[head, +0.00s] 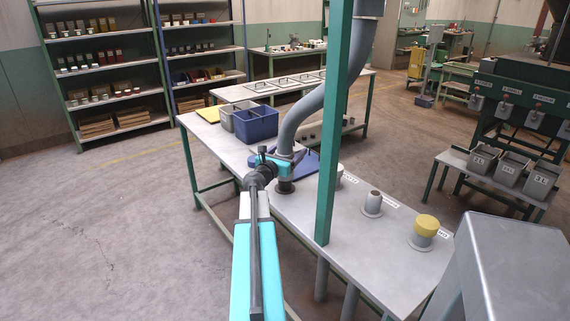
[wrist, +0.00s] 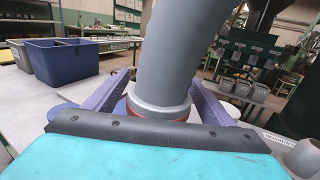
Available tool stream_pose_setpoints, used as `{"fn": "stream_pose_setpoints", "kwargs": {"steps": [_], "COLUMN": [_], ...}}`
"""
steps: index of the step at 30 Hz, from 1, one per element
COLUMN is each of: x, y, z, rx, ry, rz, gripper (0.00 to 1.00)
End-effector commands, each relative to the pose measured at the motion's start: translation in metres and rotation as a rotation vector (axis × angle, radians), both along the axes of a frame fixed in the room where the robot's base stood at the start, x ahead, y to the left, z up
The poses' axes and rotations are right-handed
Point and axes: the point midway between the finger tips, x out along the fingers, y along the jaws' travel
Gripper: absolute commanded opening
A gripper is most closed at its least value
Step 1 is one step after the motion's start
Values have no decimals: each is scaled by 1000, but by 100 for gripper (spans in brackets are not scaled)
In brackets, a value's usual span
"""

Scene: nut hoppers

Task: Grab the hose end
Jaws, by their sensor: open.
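The hose is a thick grey tube whose lower end (head: 287,143) stands upright over the bench near its middle. In the wrist view, the hose end (wrist: 160,100) has a wide pale grey collar with a reddish ring low down. My gripper (wrist: 163,82) is open, with one purple finger on each side of the collar. I cannot tell whether either finger touches it. In the head view my gripper (head: 277,160) is at the hose end. The underside of the hose end is hidden behind my gripper.
The bench (head: 340,230) has a bare grey stub (head: 372,203) and a yellow-capped stub (head: 426,225) to the right. Blue and grey bins (head: 256,124) stand behind my gripper. A green post (head: 336,120) rises in front of the bench. Open floor lies at left.

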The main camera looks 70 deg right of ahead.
Motion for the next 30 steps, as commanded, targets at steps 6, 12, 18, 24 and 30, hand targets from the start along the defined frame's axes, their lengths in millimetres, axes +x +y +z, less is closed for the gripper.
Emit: {"fn": "stream_pose_setpoints", "kwargs": {"steps": [6,12,18,24,30], "x": [0,0,0,0,1], "y": [0,0,0,0,1], "z": [0,0,0,1,4], "rx": [0,0,0,-1,-1], "ry": [0,0,0,0,0], "rz": [0,0,0,0,1], "gripper": [77,58,26,26,26]}}
